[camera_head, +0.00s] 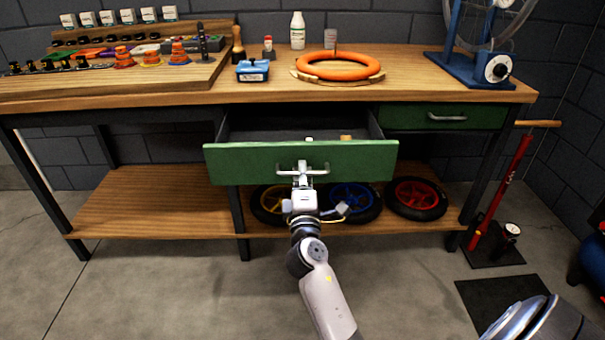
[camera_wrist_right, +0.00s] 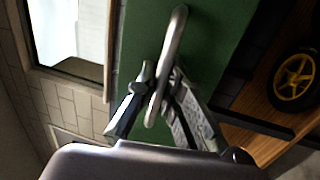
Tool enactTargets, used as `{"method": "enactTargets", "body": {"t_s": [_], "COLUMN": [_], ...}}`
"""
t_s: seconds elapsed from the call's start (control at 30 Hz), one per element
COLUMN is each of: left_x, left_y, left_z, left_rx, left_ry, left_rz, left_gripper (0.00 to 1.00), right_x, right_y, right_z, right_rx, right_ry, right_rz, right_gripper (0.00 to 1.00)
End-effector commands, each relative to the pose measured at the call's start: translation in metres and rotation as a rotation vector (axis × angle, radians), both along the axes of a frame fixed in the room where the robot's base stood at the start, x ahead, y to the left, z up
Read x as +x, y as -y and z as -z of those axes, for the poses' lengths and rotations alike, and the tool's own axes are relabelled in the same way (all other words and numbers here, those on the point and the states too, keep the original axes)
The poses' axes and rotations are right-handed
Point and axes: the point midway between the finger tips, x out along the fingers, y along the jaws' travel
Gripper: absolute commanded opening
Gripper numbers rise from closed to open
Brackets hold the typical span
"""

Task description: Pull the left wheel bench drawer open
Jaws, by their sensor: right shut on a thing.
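The left wheel bench drawer (camera_head: 235,165) has a green front and stands pulled out from under the bench top, with its dark interior showing. A few small items lie inside, partly hidden by the front. My right gripper (camera_head: 302,178) is at the middle of the drawer front, shut on its metal bar handle (camera_head: 318,172). In the right wrist view the handle (camera_wrist_right: 175,40) passes between the fingers of the gripper (camera_wrist_right: 160,98), against the green drawer front (camera_wrist_right: 225,35). My left gripper is not in view.
The right green drawer (camera_head: 400,116) is closed. An orange ring (camera_head: 338,58) and a blue box (camera_head: 252,71) sit on the bench top. A red floor pump (camera_head: 500,190) stands at right.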

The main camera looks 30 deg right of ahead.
Motion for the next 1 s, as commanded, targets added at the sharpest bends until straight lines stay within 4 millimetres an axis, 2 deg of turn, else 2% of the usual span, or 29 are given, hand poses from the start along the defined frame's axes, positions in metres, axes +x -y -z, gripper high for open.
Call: {"method": "enactTargets", "body": {"t_s": [0.47, 0.5, 0.6, 0.87, 1.0], "left_x": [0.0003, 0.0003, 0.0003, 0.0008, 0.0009], "left_y": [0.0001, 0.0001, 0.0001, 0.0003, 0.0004], "left_z": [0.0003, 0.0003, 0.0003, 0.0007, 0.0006], "left_rx": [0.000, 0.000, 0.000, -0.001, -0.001], "left_ry": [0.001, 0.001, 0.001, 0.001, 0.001], "left_rz": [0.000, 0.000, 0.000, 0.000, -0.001], "left_gripper": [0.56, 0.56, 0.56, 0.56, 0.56], "right_x": [-0.0001, -0.0001, 0.0000, 0.0000, 0.0000], "right_y": [0.0004, 0.0004, 0.0004, 0.0002, 0.0006], "right_z": [-0.0005, -0.0005, -0.0005, -0.0009, -0.0077], "right_rx": [0.000, 0.000, 0.000, 0.000, 0.000], "right_ry": [0.001, 0.001, 0.001, 0.001, 0.005], "right_rz": [0.001, 0.001, 0.001, 0.001, 0.002], "right_gripper": [0.00, 0.11, 0.17, 0.17, 0.17]}}
